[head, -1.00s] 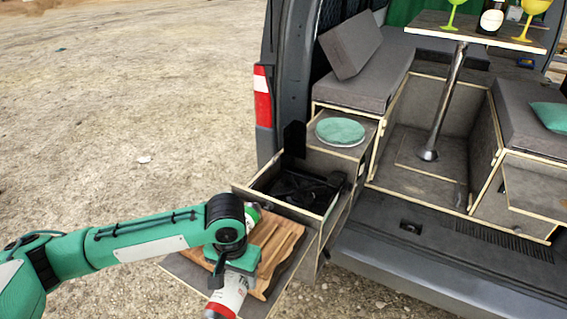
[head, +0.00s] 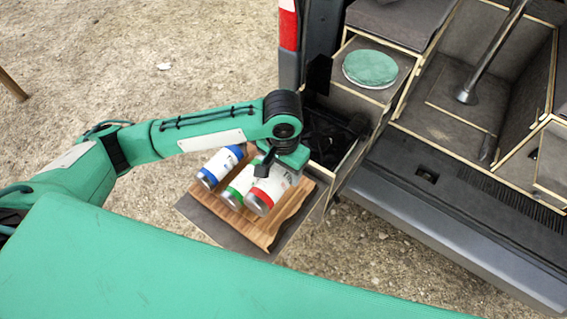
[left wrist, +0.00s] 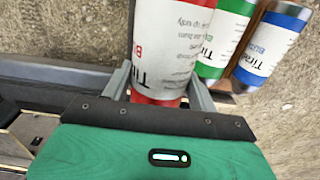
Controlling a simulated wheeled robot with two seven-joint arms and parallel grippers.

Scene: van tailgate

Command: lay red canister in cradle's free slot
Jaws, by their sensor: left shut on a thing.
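My left gripper (head: 276,164) is shut on the red canister (head: 272,188), a white-labelled can with a red band. It also shows between the fingers in the left wrist view (left wrist: 172,45). The wooden cradle (head: 299,203) has wavy grooves and lies on a grey board. The green canister (head: 238,186) and the blue canister (head: 221,165) lie in it side by side. The red canister is over the cradle's right part, beside the green one and partly covering it. Whether it touches the cradle is hard to tell. My right gripper is out of view.
An open drawer (head: 330,135) with dark contents is just behind the cradle. A green round cushion (head: 370,69) sits on the box behind it. The van's bumper (head: 440,225) runs along the right. Open gravel lies to the left.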

